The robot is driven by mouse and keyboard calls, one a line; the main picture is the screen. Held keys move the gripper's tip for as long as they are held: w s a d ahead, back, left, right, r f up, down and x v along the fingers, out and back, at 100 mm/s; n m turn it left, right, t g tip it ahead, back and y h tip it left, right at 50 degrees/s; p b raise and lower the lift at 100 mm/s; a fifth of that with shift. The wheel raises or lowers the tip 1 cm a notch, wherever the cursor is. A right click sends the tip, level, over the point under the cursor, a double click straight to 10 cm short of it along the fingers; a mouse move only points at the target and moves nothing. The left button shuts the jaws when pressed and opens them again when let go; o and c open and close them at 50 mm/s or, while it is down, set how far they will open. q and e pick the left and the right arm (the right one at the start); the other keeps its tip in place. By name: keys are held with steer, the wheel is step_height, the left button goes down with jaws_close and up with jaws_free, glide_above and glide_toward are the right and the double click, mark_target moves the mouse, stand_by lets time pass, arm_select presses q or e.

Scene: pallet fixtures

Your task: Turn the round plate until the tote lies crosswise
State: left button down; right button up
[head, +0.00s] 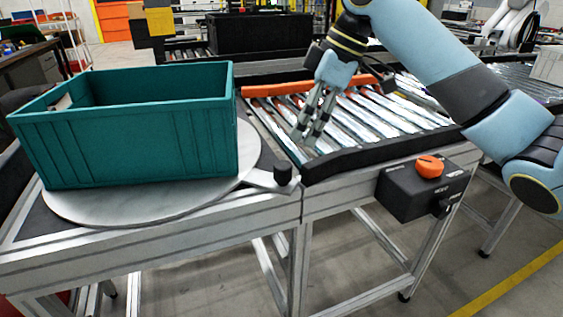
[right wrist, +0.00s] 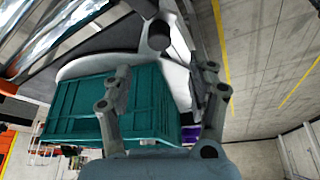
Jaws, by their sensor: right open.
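The teal tote (head: 140,140) stands upright on the round grey plate (head: 170,208) at the left of the head view. Its long side runs left to right in the picture. A short arm with a black knob (head: 283,173) sticks out from the plate's right edge. My right gripper (head: 305,138) is open and empty above the rollers, up and to the right of the knob. In the right wrist view the knob (right wrist: 158,38) shows beyond the open fingers (right wrist: 162,78), apart from them, with the tote (right wrist: 85,105) partly behind one finger. My left gripper is not in view.
A roller conveyor (head: 375,118) with a black front rail adjoins the plate's table on the right. A black control box with an orange button (head: 430,166) hangs at its front. A black crate (head: 260,33) stands behind. Floor in front is clear.

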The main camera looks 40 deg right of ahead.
mark_target(284, 164)
steer(key=b+x, duration=0.1)
steer(key=x, duration=0.9)
steer(key=shift+w+a+f, duration=0.1)
steer(key=shift+f, duration=0.1)
jaws_close()
